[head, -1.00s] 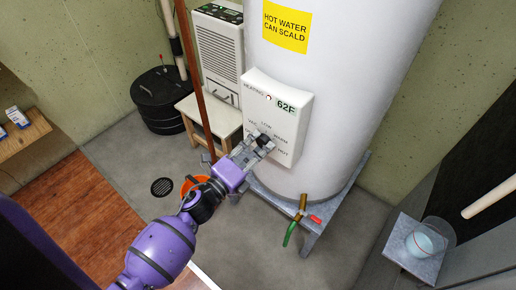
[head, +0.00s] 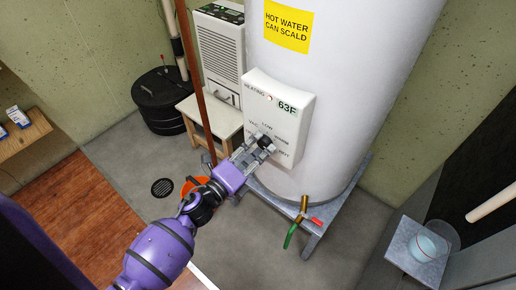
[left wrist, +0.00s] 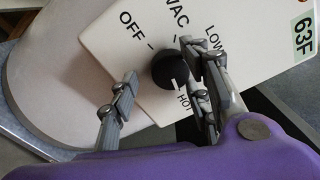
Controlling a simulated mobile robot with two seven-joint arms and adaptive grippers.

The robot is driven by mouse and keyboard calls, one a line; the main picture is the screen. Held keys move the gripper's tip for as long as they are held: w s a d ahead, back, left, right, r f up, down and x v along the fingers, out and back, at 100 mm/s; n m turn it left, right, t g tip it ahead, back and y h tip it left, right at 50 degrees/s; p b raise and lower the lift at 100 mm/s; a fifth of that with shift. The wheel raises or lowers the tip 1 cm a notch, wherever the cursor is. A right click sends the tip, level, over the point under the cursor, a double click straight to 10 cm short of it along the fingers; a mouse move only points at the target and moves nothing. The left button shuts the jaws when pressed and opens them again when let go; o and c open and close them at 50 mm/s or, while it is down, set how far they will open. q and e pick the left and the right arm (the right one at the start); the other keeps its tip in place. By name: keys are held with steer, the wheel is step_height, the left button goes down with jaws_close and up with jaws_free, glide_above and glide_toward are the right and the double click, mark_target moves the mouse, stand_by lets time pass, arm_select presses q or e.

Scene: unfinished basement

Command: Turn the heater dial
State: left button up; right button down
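The white heater control box (head: 278,115) is on the front of the tall white tank (head: 340,60). Its display reads 63F. The black round dial (left wrist: 170,70) is low on the box, and it also shows in the head view (head: 264,142). Its white mark points toward HOT in the left wrist view. OFF, VAC and LOW labels show around it; the WARM label is hidden there by a finger. My left gripper (head: 260,147) is open, its fingers on either side of the dial. The right-hand finger is close against the dial; contact is unclear. My right gripper is out of view.
A rust-brown pipe (head: 196,80) stands left of the tank. A small wooden stool (head: 213,113) and an orange bucket (head: 190,186) are near my arm. A brass valve with a green hose (head: 292,233) is below the tank. Grey floor (head: 120,150) is clear on the left.

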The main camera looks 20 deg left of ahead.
arm_select(q)
steer(key=shift+d+r, duration=0.1)
stand_by(0.3)
steer(key=v, duration=1.2)
